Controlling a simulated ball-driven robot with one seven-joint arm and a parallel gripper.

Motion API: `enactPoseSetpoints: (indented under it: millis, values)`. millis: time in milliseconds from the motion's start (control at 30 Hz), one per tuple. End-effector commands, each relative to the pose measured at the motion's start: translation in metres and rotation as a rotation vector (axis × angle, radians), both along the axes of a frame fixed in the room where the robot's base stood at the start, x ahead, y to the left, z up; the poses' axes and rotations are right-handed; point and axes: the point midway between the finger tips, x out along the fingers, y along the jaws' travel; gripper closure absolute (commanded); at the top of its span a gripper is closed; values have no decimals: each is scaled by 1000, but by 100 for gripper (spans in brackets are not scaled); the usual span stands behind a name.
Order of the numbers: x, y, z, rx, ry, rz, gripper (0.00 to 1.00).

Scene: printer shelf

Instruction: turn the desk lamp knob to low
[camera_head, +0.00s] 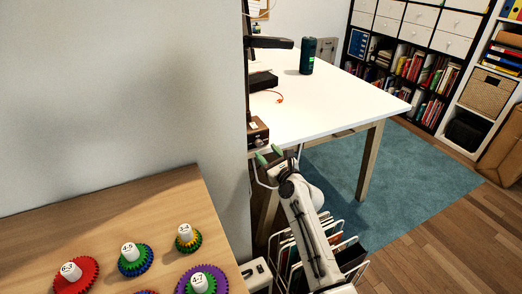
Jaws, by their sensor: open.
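A small brown box (257,131) with what looks like a knob on its front sits at the left corner of the white table (340,105), beside the wall edge. A dark upright post and a black lamp-like head (270,42) rise above it, partly cut off by the wall. The knob's setting is too small to read. My gripper (269,155), with green fingertips, is open just below and in front of the box. I cannot tell whether a fingertip touches the knob.
A dark green can (307,56) and a black object (263,80) with an orange cord stand on the table. A wall (120,90) blocks the left side. A wooden surface (105,220) with coloured gears is in front. A white wire rack (345,250) stands below my arm.

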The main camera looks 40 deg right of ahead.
Motion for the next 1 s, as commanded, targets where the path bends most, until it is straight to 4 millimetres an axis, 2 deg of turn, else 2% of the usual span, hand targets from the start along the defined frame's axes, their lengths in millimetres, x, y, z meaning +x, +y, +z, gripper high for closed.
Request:
enactPoseSetpoints:
  millis: [100, 300, 700, 1000]
  values:
    - [19, -5, -1, 0, -1, -1, 48]
    - [38, -9, -1, 0, 0, 0, 48]
    - [43, -10, 0, -1, 1, 1, 48]
    - [43, -10, 0, -1, 1, 1, 77]
